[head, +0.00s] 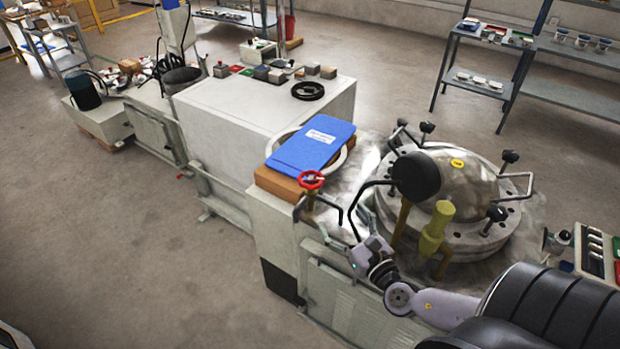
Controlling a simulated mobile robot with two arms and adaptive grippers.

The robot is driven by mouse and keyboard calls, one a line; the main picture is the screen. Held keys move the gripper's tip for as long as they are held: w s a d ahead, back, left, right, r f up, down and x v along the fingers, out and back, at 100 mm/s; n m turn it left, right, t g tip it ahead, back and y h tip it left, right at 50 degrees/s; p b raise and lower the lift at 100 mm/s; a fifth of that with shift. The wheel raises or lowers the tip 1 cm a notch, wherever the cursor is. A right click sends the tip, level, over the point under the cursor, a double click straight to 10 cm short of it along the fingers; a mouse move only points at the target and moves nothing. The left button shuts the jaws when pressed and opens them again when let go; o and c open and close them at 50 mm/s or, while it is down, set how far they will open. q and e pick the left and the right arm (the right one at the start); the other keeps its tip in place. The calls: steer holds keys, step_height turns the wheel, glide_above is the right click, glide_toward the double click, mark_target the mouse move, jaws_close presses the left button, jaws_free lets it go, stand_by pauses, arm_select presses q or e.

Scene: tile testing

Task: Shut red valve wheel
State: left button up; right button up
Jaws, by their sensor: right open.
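The red valve wheel (311,180) is small and sits on a brass-coloured stem at the near corner of the machine, beside a brown block. My right gripper (338,222) comes in from the lower right. It is open, below and to the right of the wheel, and apart from it. Dark bent rods lie close to its fingers, so their exact outline is hard to tell. My left gripper is not in view.
A blue folder (312,145) lies on the machine behind the wheel. A round bolted metal vessel (455,190) with black knobs and a yellow-green fitting (437,228) stands close to my right arm. Open floor (150,260) lies to the left.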

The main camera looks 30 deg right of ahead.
mark_target(305, 171)
steer(key=w, duration=0.5)
steer(key=w+d+p, duration=0.1)
steer(key=w, duration=1)
steer(key=shift+w+d, duration=0.3)
steer(key=shift+d, duration=0.05)
steer(key=shift+c, duration=0.2)
steer(key=c, duration=1.1)
steer(key=shift+p, duration=0.3)
